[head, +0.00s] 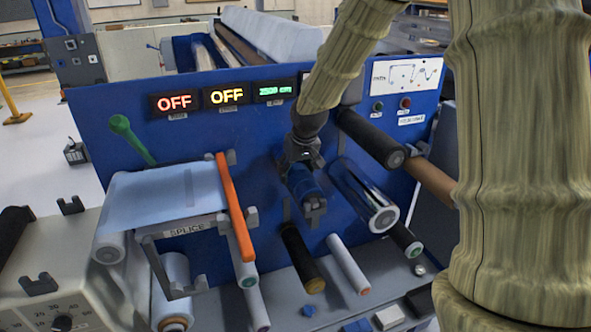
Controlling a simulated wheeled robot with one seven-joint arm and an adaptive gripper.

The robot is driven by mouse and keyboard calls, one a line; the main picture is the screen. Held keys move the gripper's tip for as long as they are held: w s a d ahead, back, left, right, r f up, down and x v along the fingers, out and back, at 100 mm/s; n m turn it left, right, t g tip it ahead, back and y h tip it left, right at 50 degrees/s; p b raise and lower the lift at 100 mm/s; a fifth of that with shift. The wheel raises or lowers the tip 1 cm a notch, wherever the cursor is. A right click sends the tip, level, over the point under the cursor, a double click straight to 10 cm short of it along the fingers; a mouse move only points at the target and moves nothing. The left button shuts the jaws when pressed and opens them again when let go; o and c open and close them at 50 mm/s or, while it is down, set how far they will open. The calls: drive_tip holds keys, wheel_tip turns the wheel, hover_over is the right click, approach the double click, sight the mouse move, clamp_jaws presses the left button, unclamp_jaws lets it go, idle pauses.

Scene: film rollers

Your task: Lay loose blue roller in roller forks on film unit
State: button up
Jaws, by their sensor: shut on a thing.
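My gripper (302,160) reaches down in front of the blue panel of the film unit (130,95). It is shut on the loose blue roller (302,184), which points out toward me. The front end of the blue roller is at a grey roller fork (315,209). I cannot tell whether the roller rests in the fork or is held just above it. My gripper and wrist hide the roller's rear part, and any rear fork is not visible.
A black roller (370,138) and a chrome roller (364,195) stick out to the right. A dark roller (301,256) and a white roller (348,263) are below. An orange bar (235,207) and the splice table (165,198) are to the left, with a green-knobbed lever (131,137).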

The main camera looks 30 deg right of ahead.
drive_tip(key=shift+s+f, duration=0.15)
drive_tip(key=shift+f, duration=0.35)
idle(0.6)
drive_tip(key=o, duration=1.8)
drive_tip(key=v, duration=1.2)
drive_tip(key=shift+f, duration=0.1)
